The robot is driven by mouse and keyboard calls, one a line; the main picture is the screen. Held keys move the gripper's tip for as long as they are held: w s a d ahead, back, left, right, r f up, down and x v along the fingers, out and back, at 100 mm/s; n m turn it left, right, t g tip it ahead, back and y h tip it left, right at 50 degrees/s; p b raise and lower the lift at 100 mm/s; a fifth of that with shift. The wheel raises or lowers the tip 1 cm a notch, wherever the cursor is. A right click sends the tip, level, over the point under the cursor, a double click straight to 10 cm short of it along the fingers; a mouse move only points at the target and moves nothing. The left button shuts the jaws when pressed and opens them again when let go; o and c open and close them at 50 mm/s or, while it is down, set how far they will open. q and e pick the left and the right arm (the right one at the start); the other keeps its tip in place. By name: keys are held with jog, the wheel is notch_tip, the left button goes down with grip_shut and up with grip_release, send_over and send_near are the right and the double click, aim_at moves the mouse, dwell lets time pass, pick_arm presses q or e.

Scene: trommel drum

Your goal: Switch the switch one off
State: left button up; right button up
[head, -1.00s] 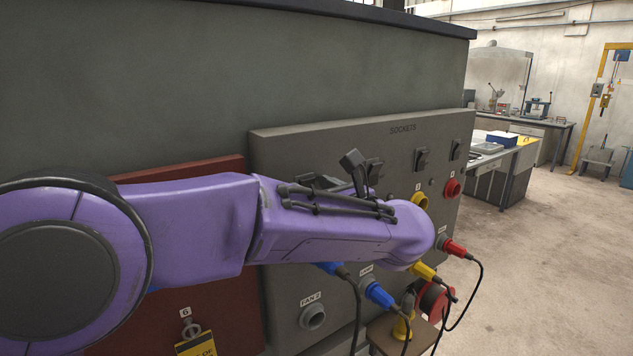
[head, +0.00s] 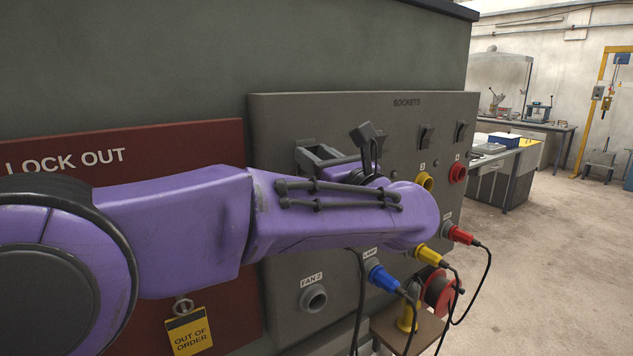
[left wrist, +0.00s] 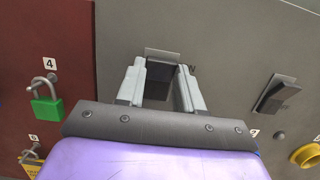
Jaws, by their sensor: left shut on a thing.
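Switch one (left wrist: 163,64) is a dark rocker on the grey sockets panel (head: 280,235), at the panel's upper left. My left gripper (head: 318,153) reaches it from below and in front. In the left wrist view its two pale fingers (left wrist: 160,85) stand on either side of the switch, shut on it. My right gripper is not in view.
Another switch (left wrist: 272,95) sits to the right, with two more (head: 426,137) further along. Plugs with hanging cables (head: 383,279) stick out below my purple forearm. The red lockout board (head: 225,165) carries padlocks at left. Open floor lies at right.

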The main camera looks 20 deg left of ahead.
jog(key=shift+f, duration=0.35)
pick_arm(q)
jog(key=o, duration=1)
jog(key=shift+o, duration=0.2)
jog(key=shift+f, duration=0.1)
jog(key=b+v, duration=0.3)
jog(key=v, duration=0.7)
jog(key=shift+d+b, duration=0.2)
jog(key=shift+b, duration=0.15)
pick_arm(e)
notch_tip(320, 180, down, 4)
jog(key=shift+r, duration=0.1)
pick_arm(q)
jog(key=shift+s+f, duration=0.1)
jog(key=shift+f, duration=0.1)
